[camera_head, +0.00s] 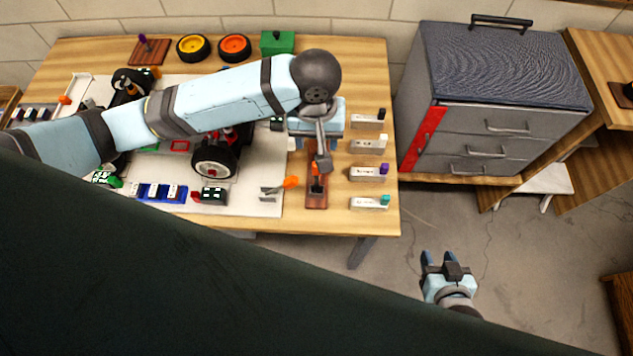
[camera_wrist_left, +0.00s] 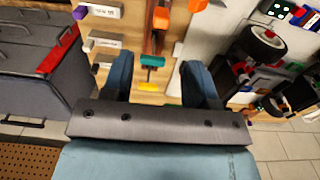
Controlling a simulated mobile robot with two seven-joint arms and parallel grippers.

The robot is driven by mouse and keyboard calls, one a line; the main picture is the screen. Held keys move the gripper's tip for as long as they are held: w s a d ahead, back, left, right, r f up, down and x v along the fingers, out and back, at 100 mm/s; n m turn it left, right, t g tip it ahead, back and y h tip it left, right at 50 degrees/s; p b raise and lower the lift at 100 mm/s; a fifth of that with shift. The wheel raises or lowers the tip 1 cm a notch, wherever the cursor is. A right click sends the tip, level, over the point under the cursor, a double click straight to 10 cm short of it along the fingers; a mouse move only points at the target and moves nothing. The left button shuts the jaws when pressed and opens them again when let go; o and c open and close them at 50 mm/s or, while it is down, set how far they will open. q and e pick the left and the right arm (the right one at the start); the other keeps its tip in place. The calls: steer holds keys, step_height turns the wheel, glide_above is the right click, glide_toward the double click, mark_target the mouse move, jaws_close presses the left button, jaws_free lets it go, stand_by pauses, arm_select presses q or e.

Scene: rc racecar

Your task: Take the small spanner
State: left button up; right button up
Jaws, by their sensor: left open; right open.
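A brown wooden rack (camera_head: 317,198) lies near the right end of the table; it also shows in the left wrist view (camera_wrist_left: 160,8). Tools with orange (camera_wrist_left: 160,18), teal (camera_wrist_left: 152,61) and yellow (camera_wrist_left: 148,87) ends are on it. I cannot tell which is the small spanner. My left gripper (camera_wrist_left: 158,72) is open and empty above the rack, with the teal end between its fingers in the picture. My left arm hides part of the rack in the head view. My right gripper (camera_head: 439,257) is open and empty, off the table's right front corner.
Several white labelled boxes (camera_head: 368,174) line the table's right edge. A grey drawer cabinet (camera_head: 495,110) stands to the right. A car with black wheels (camera_head: 213,157) is on a white mat (camera_head: 240,208) to the left. An orange-handled tool (camera_head: 290,182) lies beside the rack.

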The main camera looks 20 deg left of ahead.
mark_target(317, 172)
arm_select(q)
steer(key=shift+a+f, duration=0.15)
steer(key=shift+f, duration=0.25)
step_height(317, 172, down, 8)
steer(key=shift+w+r, duration=0.1)
steer(key=shift+r, duration=0.1)
steer(key=shift+s+d+f, duration=0.1)
steer(key=shift+f, duration=1.25)
steer(key=shift+s+d+f, duration=0.1)
steer(key=shift+f, duration=1.25)
jaws_close()
steer(key=shift+r, duration=0.1)
